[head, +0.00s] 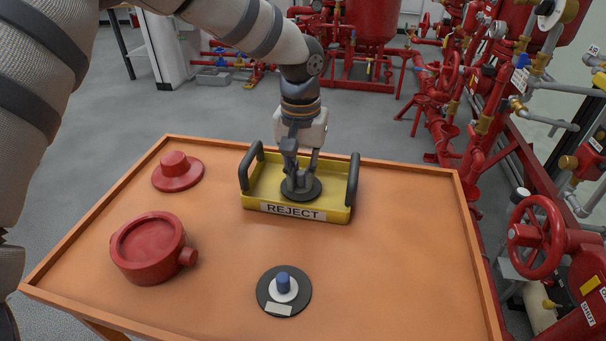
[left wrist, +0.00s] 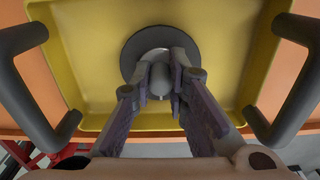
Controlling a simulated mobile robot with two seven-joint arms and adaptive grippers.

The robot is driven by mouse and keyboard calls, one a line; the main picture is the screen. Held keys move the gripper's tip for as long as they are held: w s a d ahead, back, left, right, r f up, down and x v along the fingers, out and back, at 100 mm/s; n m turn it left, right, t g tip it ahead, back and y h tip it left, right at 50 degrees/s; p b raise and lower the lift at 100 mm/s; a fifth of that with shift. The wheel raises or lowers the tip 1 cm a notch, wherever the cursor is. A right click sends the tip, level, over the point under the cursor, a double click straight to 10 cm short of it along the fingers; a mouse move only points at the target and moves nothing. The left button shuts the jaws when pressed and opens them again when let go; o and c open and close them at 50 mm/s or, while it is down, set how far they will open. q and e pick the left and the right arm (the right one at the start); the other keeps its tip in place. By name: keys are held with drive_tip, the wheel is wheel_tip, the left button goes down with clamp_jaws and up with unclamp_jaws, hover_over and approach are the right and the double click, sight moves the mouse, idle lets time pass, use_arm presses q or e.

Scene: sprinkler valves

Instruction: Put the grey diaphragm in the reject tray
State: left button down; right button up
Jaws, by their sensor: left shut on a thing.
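The grey diaphragm (head: 301,189) is a dark disc with a lighter grey centre knob, inside the yellow reject tray (head: 345,214). My left gripper (head: 300,176) is shut on its knob from above. In the left wrist view the fingers (left wrist: 160,80) hold the knob and the dark disc (left wrist: 132,52) spreads around it over the tray floor (left wrist: 90,60). I cannot tell whether the disc touches the floor. The tray has a dark handle at each side and a REJECT label on its front. My right gripper is not in view.
On the orange table (head: 400,260) a red flanged cap (head: 178,173) lies at back left and a round red valve body (head: 148,249) at front left. A dark disc with a blue knob (head: 284,287) lies at front centre. The right of the table is clear. Red pipework stands behind.

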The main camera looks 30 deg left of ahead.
sight(301, 172)
use_arm(q)
drive_tip(key=shift+f, duration=0.2)
drive_tip(key=c, duration=1.6)
unclamp_jaws()
drive_tip(key=shift+o, duration=0.2)
wheel_tip(301, 172, up, 12)
drive_tip(key=shift+r, duration=0.15)
